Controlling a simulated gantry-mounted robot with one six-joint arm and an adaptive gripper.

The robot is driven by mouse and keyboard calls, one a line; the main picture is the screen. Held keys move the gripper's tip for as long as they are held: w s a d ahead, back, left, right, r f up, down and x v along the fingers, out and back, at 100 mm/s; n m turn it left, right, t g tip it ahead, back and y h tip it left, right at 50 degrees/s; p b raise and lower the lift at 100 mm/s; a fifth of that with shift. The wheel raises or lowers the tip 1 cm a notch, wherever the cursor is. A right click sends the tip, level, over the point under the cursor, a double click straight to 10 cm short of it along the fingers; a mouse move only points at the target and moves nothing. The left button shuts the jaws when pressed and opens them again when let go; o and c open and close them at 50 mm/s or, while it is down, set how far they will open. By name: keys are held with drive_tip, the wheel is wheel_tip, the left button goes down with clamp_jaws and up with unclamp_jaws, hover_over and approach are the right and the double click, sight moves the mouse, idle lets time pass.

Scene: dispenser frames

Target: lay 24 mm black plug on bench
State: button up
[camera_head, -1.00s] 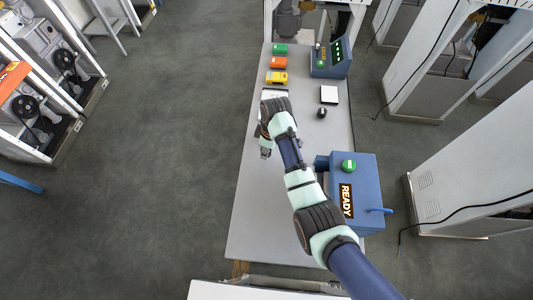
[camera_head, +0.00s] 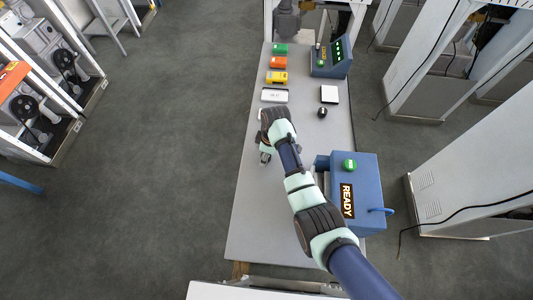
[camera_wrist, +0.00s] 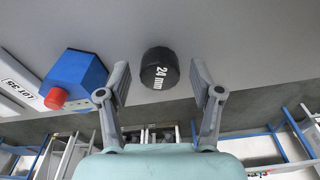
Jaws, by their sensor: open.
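The black plug (camera_wrist: 159,68), marked "24 mm", shows in the wrist view against the grey bench top, between the fingertips. Gaps show between it and both fingers. My gripper (camera_wrist: 160,80) is open around it, and no finger touches it. In the head view my gripper (camera_head: 265,156) is low over the left half of the grey bench (camera_head: 262,220). The plug cannot be made out there; the gripper and wrist may hide it.
A blue READY box (camera_head: 367,180) with a green button stands at the bench's right edge. Yellow (camera_head: 276,78), orange and green blocks, a white labelled block (camera_head: 274,95), a white square (camera_head: 329,94) and a black knob (camera_head: 322,112) lie farther back. The front left is clear.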

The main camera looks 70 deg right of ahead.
sight(270, 156)
wheel_tip(270, 156, up, 12)
drive_tip(key=s+p, duration=0.1)
drive_tip(key=p, duration=0.1)
drive_tip(key=shift+s+r, duration=0.15)
drive_tip(key=shift+s, duration=0.05)
idle(0.4)
